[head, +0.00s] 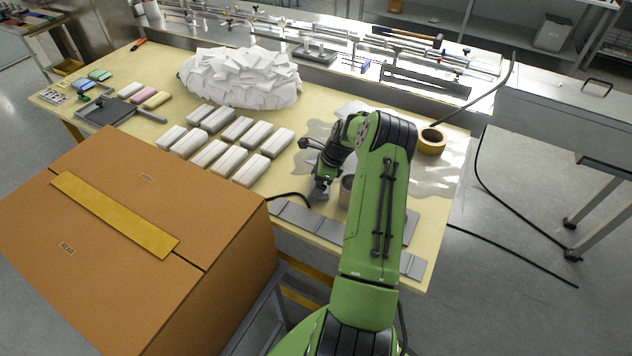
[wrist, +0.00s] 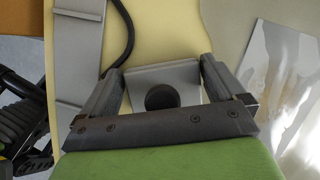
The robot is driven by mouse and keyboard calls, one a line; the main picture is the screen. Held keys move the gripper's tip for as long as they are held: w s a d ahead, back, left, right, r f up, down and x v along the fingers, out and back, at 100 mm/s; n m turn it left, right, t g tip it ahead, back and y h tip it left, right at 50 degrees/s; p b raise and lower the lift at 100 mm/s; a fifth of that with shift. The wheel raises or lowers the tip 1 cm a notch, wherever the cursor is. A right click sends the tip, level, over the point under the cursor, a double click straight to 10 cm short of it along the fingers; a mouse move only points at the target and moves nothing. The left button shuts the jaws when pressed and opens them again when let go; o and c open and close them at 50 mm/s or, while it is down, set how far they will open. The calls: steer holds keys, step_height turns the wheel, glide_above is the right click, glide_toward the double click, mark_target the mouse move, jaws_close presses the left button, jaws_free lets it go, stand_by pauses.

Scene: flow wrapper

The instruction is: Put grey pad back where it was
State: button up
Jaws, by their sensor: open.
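The grey pad (wrist: 185,74) shows in the wrist view as a light grey square plate with a dark round spot in its middle. It lies over the cream tabletop, between the two fingers of my gripper (wrist: 163,72). The fingers are apart, one at each side of the pad; I cannot tell whether either touches it. The gripper's dark crossbar hides the pad's near edge. In the head view my gripper (head: 319,190) is low over the right half of the table, and the pad cannot be made out clearly there.
A grey strip (head: 311,220) runs along the table's front edge, with a black cable beside it. White packs (head: 220,153), a heap of white packets (head: 242,78) and a tape roll (head: 431,141) share the table (head: 440,212). A large cardboard box (head: 135,235) stands front left.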

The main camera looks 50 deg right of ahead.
steer(key=p+v, duration=0.2)
steer(key=v, duration=1)
steer(key=a+r+n+g+h, duration=0.1)
steer(key=a+r+n+h, duration=0.1)
steer(key=a+r+n, duration=0.75)
steer(key=a+r+n+h, duration=0.1)
steer(key=a+r+n, duration=0.3)
steer(key=a+r, duration=0.55)
steer(key=s+a+r+n+t, duration=0.1)
steer(key=s+a+n+t, duration=0.2)
steer(key=s+a+n, duration=1.1)
steer(key=s+a, duration=0.2)
steer(key=s, duration=0.3)
steer(key=shift+a+n, duration=0.25)
steer(key=shift+n, duration=0.1)
steer(key=shift+r, duration=0.1)
